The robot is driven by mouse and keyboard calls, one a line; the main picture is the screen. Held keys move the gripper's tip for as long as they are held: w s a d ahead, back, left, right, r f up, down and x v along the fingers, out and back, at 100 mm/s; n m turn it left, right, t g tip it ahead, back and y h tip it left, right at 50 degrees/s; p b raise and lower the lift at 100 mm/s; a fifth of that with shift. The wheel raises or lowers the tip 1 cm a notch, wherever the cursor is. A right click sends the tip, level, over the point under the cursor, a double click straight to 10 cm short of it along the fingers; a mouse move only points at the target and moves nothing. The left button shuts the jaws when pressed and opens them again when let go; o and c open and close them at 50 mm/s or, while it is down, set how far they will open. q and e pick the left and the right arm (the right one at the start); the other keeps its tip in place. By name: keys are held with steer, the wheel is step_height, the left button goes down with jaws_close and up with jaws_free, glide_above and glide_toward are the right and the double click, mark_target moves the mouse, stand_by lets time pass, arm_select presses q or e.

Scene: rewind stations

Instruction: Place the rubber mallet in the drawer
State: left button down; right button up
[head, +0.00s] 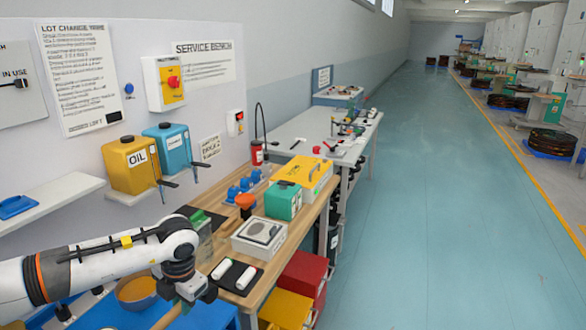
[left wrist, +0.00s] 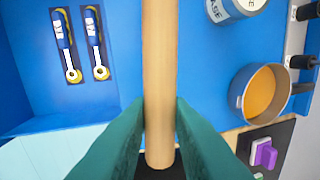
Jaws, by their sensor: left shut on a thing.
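My left gripper (head: 188,296) is shut on the wooden handle of the rubber mallet, at the bottom of the head view. The handle (head: 168,317) also shows in the left wrist view (left wrist: 159,70), running up between the teal fingers. The mallet's head is out of sight in both views. Below the gripper is a blue surface (left wrist: 130,60) with two blue-handled wrenches (left wrist: 66,45) lying in dark outlines. I cannot tell whether this blue surface is the drawer's floor. My right gripper is not in view.
A pot with orange contents (head: 137,290) stands beside the gripper, and a grease can (left wrist: 235,8) is close by. The wooden bench (head: 262,290) holds a white box (head: 259,238), a teal box (head: 283,200) and a yellow case (head: 303,174). The aisle floor is clear.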

arm_select(q)
steer(key=s+d+r+m+h, duration=0.2)
steer(key=s+m, duration=0.4)
steer(key=m, duration=0.9)
steer(key=s+d+r+m+h, duration=0.2)
steer(key=s+d+r+m, duration=0.2)
steer(key=m, duration=1.2)
steer(key=s+d, duration=0.2)
steer(key=shift+s+d+g, duration=0.15)
steer(key=shift+d+g, duration=0.15)
steer(key=shift+g, duration=0.1)
